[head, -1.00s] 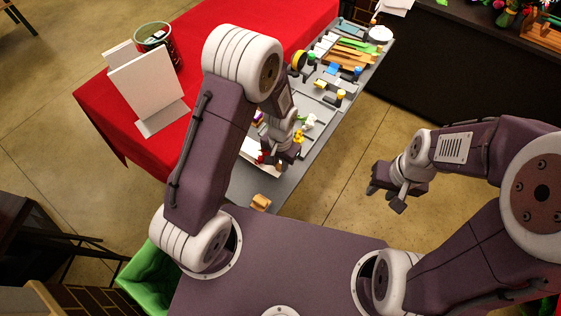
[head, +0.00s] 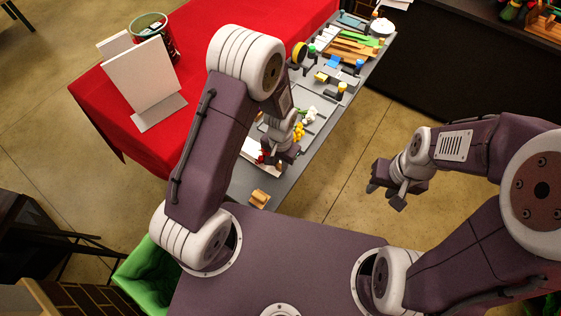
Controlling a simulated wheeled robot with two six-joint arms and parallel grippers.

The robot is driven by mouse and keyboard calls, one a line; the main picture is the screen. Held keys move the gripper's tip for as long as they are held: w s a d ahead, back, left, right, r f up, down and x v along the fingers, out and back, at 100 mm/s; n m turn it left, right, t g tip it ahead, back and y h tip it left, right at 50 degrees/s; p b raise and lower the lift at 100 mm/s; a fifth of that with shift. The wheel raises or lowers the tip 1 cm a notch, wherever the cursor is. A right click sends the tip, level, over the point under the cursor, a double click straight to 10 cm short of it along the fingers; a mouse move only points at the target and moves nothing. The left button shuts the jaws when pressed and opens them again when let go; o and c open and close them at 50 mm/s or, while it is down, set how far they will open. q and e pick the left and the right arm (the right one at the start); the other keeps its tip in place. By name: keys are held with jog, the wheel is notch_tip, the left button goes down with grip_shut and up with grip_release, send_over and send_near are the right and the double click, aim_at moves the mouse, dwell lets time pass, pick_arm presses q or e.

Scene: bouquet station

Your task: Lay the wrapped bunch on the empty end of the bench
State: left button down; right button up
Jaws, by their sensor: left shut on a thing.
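The grey bench (head: 285,187) runs from lower left to upper right. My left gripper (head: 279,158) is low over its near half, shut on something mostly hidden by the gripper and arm. White wrapping paper (head: 250,150) with a bit of red shows beside and under the gripper; I cannot tell whether it is the wrapped bunch or a sheet on the bench. Yellow flowers (head: 298,131) and a white flower (head: 308,114) show just beyond the gripper. My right gripper (head: 385,195) is open and empty, out over the floor right of the bench.
A small wooden block (head: 259,198) sits on the bench's near end, with bare grey surface beside it. Tools and ribbon spools fill the far half. A red-covered table (head: 205,90) with a white card stand (head: 145,83) adjoins on the left. A green bin (head: 148,275) stands below.

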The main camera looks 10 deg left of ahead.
pick_arm(q)
jog(key=shift+f, duration=0.25)
dwell(0.4)
jog(key=c, duration=0.8)
grip_release()
notch_tip(320, 180, up, 7)
jog(key=p, duration=0.6)
jog(key=shift+r, duration=0.1)
dwell(0.4)
